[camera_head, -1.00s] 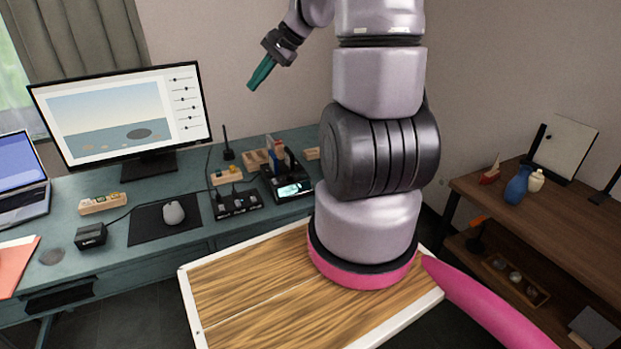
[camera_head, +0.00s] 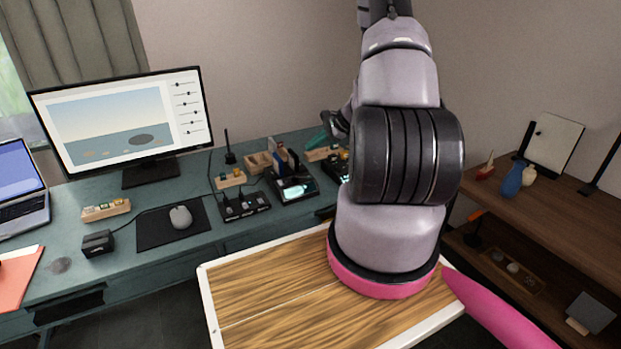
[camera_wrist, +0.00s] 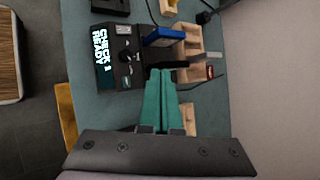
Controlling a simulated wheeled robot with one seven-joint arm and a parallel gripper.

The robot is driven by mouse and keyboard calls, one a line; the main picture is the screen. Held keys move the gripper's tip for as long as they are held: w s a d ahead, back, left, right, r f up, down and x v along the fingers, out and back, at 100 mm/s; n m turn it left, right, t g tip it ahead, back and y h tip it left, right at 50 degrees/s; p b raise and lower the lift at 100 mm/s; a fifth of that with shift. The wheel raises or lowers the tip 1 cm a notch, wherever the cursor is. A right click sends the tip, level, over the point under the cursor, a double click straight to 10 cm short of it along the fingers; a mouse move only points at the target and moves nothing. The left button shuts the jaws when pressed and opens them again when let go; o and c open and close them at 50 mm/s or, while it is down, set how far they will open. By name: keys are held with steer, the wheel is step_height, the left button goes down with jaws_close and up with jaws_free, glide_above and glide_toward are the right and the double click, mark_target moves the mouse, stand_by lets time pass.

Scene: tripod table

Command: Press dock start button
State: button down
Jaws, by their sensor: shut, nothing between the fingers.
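The black dock (camera_head: 284,176) stands on the teal desk, with a lit screen and upright items at its back. In the wrist view the dock (camera_wrist: 124,70) lies ahead and left of my fingers, its screen (camera_wrist: 103,58) reading "CHECK 1 READY". A dark round knob-like part (camera_wrist: 127,56) and small marks show on its top; I cannot tell which is the start button. My gripper (camera_wrist: 160,74) has teal fingers held together, empty, beside the dock's edge in the picture.
A wooden block holder (camera_wrist: 190,45) stands near the fingertips, with a blue item (camera_wrist: 164,36) beside it. A monitor (camera_head: 120,118) stands at the back.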

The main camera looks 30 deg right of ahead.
mark_target(312, 177)
steer(key=shift+f, duration=4.35)
steer(key=shift+f, duration=0.4)
steer(key=shift+f, duration=0.35)
steer(key=shift+r, duration=0.8)
steer(key=shift+r, duration=2.5)
